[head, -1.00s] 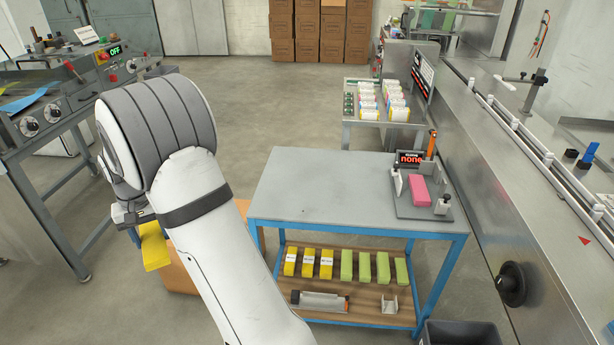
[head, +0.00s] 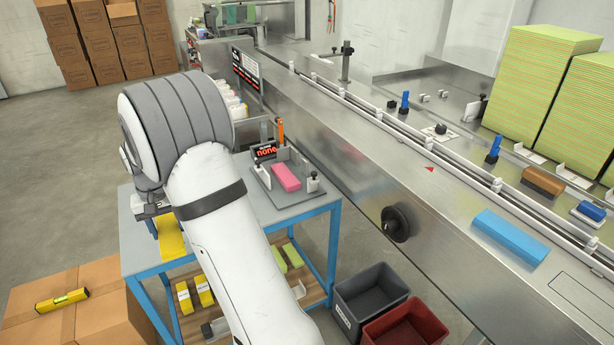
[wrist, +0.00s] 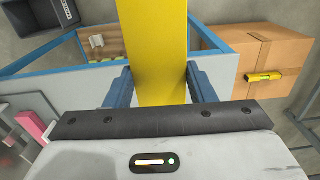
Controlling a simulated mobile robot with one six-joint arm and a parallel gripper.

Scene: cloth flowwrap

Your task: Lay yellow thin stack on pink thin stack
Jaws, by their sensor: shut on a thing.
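The yellow thin stack (wrist: 157,50) is a long yellow slab gripped between the two blue fingers of my gripper (wrist: 157,85) in the wrist view. In the head view the yellow stack (head: 170,238) hangs below my wrist, over the left part of the grey table top, and my arm hides part of it. The pink thin stack (head: 286,177) lies flat in a grey fixture (head: 262,177) on the table's far right part. It shows partly at the left edge of the wrist view (wrist: 30,124). My gripper is apart from the pink stack, to its left.
A small display reading "none" (head: 265,152) and an orange post (head: 280,132) stand behind the fixture. The steel conveyor machine (head: 345,160) borders the table on the right. Grey (head: 341,310) and red (head: 366,338) bins stand on the floor. A cardboard box (head: 105,315) is at left.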

